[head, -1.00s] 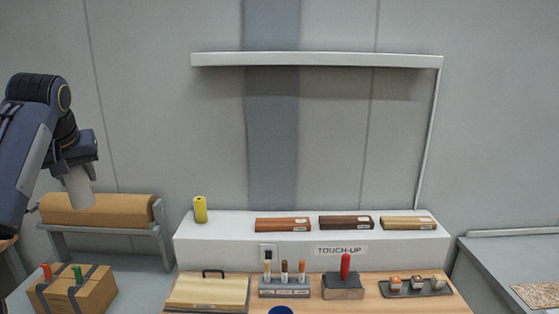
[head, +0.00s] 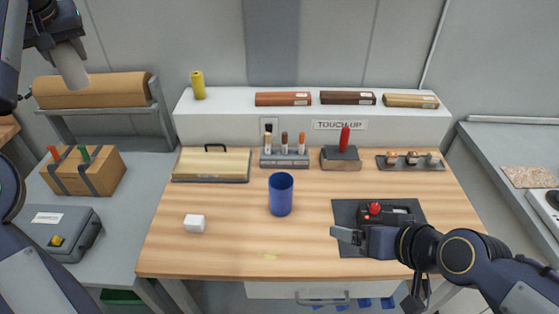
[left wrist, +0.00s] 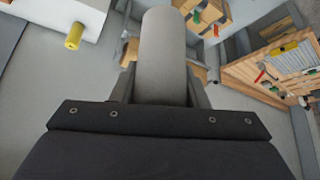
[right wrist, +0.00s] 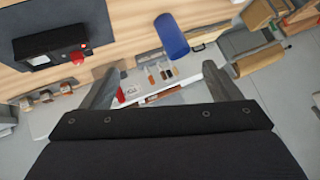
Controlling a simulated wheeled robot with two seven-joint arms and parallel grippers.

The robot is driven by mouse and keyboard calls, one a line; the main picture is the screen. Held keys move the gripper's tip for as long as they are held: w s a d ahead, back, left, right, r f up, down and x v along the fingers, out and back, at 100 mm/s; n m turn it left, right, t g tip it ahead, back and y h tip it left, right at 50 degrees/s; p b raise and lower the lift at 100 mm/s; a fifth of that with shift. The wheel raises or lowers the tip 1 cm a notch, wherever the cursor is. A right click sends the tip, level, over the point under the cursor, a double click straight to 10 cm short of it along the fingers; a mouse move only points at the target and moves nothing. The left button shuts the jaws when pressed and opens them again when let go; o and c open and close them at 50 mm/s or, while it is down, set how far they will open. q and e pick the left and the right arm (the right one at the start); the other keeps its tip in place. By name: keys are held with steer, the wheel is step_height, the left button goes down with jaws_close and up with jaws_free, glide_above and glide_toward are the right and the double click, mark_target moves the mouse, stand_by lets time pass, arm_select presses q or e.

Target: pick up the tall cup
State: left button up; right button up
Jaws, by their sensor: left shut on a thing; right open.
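The tall blue cup (head: 281,196) stands upright, open end up, in the middle of the wooden table. It also shows in the right wrist view (right wrist: 171,36). My right gripper (head: 343,235) is open and empty, low over the table to the right of the cup and apart from it. In the right wrist view its spread fingers (right wrist: 162,70) have nothing between them. My left gripper (head: 66,45) is shut on a pale grey cylinder (head: 71,68), held high at the upper left, far from the cup. The cylinder fills the left wrist view's middle (left wrist: 164,50).
A white block (head: 194,223) lies left of the cup. A dark mat (head: 347,212) with a black device and red knob is under my right gripper. A marker holder (head: 284,162), a lidded board (head: 211,166) and a red-handled block (head: 341,160) line the back. The table's front middle is clear.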

arm_select(q)
step_height(320, 180, down, 7)
steer(key=b, duration=0.5)
arm_select(e)
steer(key=w+a+f+n+t, duration=0.2)
steer(key=w+a+f, duration=0.5)
steer(key=w+a, duration=0.1)
steer(key=t+b, duration=0.3)
steer(key=b, duration=0.1)
glide_toward(285, 205)
steer(key=shift+w+a+r+n+h, duration=0.1)
steer(key=shift+w+a+n+h, duration=0.1)
steer(key=shift+a, duration=0.2)
steer(key=shift+w+a+r+n+h, duration=0.1)
steer(key=shift+w+a+r, duration=0.1)
steer(key=shift+a, duration=0.25)
steer(key=x, duration=0.6)
steer(key=shift+w+f, duration=0.3)
steer(key=x, duration=0.5)
steer(key=shift+d+f+p, duration=0.3)
steer(key=shift+d+p, duration=0.05)
steer(key=shift+d, duration=0.05)
steer(key=shift+w+a, duration=0.1)
steer(key=shift+w, duration=0.1)
arm_select(q)
step_height(285, 205, down, 3)
arm_select(e)
steer(key=shift+c, duration=0.3)
steer(key=c, duration=0.9)
